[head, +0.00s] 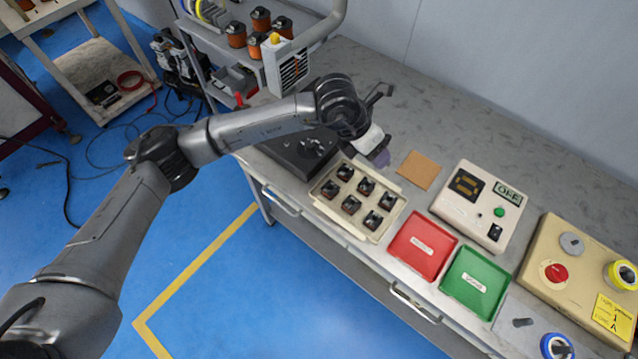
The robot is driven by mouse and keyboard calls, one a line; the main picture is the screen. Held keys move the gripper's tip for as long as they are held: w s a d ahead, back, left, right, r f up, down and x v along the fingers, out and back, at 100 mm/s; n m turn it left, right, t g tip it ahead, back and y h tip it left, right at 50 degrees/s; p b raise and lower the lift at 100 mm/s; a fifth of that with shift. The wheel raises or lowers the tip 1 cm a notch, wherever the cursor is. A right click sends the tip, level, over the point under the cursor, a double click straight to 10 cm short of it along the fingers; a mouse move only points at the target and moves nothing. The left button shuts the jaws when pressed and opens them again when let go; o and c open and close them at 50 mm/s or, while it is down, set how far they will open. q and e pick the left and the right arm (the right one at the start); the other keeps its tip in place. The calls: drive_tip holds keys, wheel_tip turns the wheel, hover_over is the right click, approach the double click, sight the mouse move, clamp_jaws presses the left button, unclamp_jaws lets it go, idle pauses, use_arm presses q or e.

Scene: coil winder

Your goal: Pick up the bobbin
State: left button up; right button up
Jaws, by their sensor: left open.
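Several small dark bobbins (345,172) with brownish tops sit in a cream tray (398,214), in two rows. The tray is on the grey bench, near its front edge. My left gripper (380,158) is above the bench, just behind the tray's back edge as seen here. It is open, and no bobbin shows in it. Its fingers are small and partly hidden by the wrist. My right gripper is out of view.
A dark machine base (300,152) stands left of the tray, partly behind my arm. A brown pad (419,170), red tray (422,245), green tray (474,282), display box (480,205) and button panel (585,270) lie to the right. Bench behind the pad is clear.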

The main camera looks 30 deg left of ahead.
use_arm(q)
drive_tip(key=s+a+f+n+g+y, duration=0.2)
drive_tip(key=s+a+y, duration=0.1)
drive_tip(key=a+y, duration=0.25)
drive_tip(key=b, duration=0.1)
hover_over(332, 186)
drive_tip(key=f, duration=0.8)
drive_tip(key=shift+s+d+f, duration=0.1)
drive_tip(key=shift+s+f, duration=0.1)
drive_tip(key=shift+f, duration=0.2)
drive_tip(key=shift+w+f+b, duration=0.15)
drive_tip(key=shift+f+b, duration=0.55)
drive_tip(key=shift+f, duration=1.95)
drive_tip(key=shift+c, duration=0.3)
drive_tip(key=c, duration=0.6)
drive_tip(key=shift+r, duration=0.15)
